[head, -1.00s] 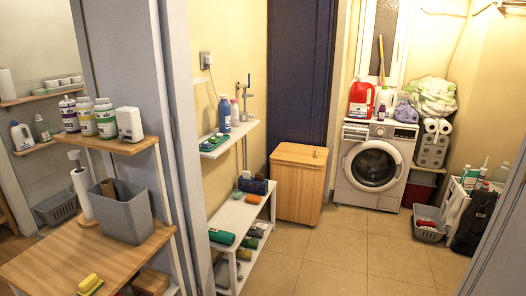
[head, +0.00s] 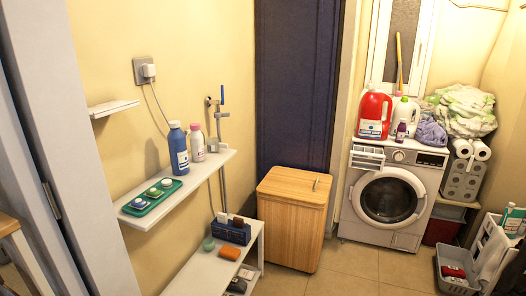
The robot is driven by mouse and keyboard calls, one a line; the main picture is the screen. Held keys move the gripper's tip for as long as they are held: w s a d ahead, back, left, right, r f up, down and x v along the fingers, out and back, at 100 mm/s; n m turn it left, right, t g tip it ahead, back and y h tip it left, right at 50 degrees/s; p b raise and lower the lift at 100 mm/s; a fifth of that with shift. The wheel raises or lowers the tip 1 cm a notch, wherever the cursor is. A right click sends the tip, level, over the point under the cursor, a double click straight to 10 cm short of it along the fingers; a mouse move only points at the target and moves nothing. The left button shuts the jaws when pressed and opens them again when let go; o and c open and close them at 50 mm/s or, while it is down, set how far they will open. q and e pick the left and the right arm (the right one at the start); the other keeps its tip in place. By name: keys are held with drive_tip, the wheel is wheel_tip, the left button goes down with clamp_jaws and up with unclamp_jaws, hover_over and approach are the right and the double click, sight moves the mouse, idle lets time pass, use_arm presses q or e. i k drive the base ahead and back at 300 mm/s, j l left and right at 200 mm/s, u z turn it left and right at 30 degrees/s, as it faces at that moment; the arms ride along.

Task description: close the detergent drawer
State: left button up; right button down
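The white washing machine (head: 387,195) stands against the far wall, right of centre, with its round door (head: 388,197) shut. Its detergent drawer (head: 367,157) is at the top left of the front, below the red bottle. The drawer appears pulled out, with its top and inner dividers showing. Neither of my grippers is in the head view.
A grey basket (head: 456,272) is on the floor at right. Tiled floor (head: 350,265) before the washer is clear.

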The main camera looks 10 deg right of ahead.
sight(370, 157)
drive_tip(key=i+l, duration=0.6)
drive_tip(key=i+l+u, duration=0.1)
drive_tip(key=i+l, duration=0.5)
drive_tip(key=i, duration=0.25)
